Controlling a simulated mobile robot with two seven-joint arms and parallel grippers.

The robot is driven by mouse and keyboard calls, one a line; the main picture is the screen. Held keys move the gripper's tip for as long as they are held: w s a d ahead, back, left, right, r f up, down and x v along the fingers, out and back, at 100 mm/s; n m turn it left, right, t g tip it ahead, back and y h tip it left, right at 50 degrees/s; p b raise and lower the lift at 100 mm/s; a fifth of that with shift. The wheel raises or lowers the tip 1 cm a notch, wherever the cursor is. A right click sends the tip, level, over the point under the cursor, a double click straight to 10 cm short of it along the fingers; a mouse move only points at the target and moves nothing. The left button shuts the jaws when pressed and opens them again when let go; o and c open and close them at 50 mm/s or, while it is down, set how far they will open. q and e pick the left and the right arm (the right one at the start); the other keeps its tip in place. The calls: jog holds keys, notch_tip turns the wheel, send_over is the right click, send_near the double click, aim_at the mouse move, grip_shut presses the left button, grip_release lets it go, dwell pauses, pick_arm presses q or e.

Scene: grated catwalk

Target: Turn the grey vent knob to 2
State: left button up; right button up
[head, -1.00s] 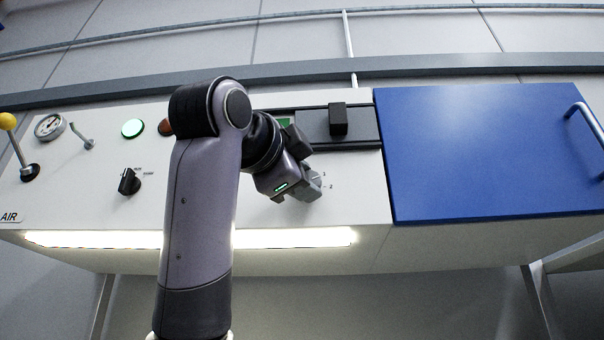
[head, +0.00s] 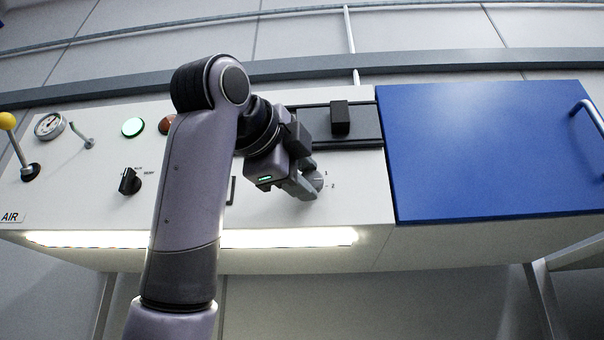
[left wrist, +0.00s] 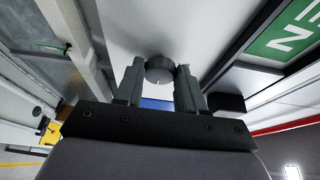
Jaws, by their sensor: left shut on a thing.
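The grey vent knob (head: 319,181) is on the white panel's front, with small marks 1 and 2 at its right. In the left wrist view the round knob (left wrist: 160,69) sits between my two fingertips, with a pale pointer line on its face. My left gripper (head: 309,184) is shut on the knob, and its fingers hide part of it in the head view. In the left wrist view the gripper (left wrist: 160,82) has one finger on each side of the knob. My right gripper is not in view.
A black slider block (head: 340,117) sits on a dark rail above the knob. A blue lid (head: 480,150) with a handle is at the right. A black selector knob (head: 130,181), a gauge (head: 49,126) and a yellow-tipped lever (head: 8,121) are at the left.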

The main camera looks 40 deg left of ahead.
pick_arm(q)
jog(key=o, duration=1)
jog(key=shift+o, duration=0.2)
jog(key=shift+d, duration=0.1)
jog(key=shift+s, duration=0.1)
jog(key=shift+s, duration=0.35)
jog(key=s+d+b, duration=0.1)
jog(key=s+b, duration=0.1)
jog(key=s, duration=0.4)
jog(key=shift+s, duration=0.1)
